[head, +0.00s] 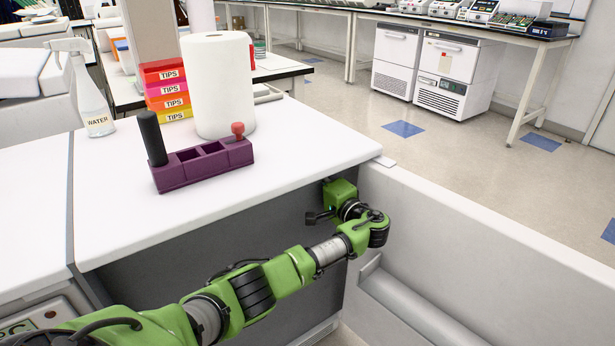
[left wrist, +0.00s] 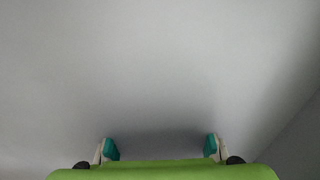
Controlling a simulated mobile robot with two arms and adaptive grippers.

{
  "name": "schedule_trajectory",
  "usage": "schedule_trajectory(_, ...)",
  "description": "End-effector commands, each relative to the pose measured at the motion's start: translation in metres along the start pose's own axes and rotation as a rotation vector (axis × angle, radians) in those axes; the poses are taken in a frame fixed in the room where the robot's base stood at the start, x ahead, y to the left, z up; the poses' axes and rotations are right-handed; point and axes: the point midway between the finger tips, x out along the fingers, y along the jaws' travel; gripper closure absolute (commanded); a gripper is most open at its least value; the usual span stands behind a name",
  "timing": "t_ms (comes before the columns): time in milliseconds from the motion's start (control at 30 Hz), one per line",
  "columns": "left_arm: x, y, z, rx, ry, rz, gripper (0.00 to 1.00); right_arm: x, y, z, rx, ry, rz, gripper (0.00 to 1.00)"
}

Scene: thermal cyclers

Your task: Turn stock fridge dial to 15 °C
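The stock fridge dial cannot be made out for certain. A pale panel (head: 28,318) at the bottom left of the head view carries a partly cut-off display with green lettering ending in "C" and a small dark round part (head: 50,314). My left arm crosses in front of its lower edge. My left gripper (left wrist: 160,147) is open and empty in the left wrist view, its teal-tipped fingers wide apart before a plain grey surface. In the head view its wrist is beside the right end of the white counter, and the fingers are not clear. My right gripper is not in view.
The white counter (head: 290,150) bears a purple rack (head: 205,167), a paper roll (head: 217,90), tip boxes (head: 166,90) and a water spray bottle (head: 93,105). A low white wall (head: 480,240) stands right of my left arm. Open floor lies beyond.

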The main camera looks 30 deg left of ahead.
Motion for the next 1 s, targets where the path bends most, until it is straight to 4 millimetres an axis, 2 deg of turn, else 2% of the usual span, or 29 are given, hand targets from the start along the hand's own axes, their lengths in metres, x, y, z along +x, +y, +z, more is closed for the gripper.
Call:
schedule_trajectory(167, -0.001, -0.001, 0.000, -0.001, 0.000, -0.001, 0.59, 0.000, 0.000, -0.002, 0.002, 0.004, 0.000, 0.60)
schedule_trajectory(267, -0.009, 0.000, -0.001, -0.001, 0.001, 0.000, 0.59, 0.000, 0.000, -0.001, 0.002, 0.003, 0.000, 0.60)
schedule_trajectory(367, -0.025, 0.001, 0.000, -0.002, 0.002, 0.002, 0.59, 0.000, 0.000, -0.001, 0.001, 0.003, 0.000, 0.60)
schedule_trajectory(700, -0.096, 0.001, -0.001, -0.001, 0.002, 0.003, 0.59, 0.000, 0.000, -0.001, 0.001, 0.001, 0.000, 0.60)
schedule_trajectory(833, -0.112, 0.001, -0.001, 0.000, 0.002, 0.001, 0.59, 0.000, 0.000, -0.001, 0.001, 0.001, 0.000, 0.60)
schedule_trajectory(1000, -0.120, 0.000, 0.000, 0.000, 0.000, 0.000, 0.59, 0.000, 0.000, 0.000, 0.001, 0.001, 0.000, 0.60)
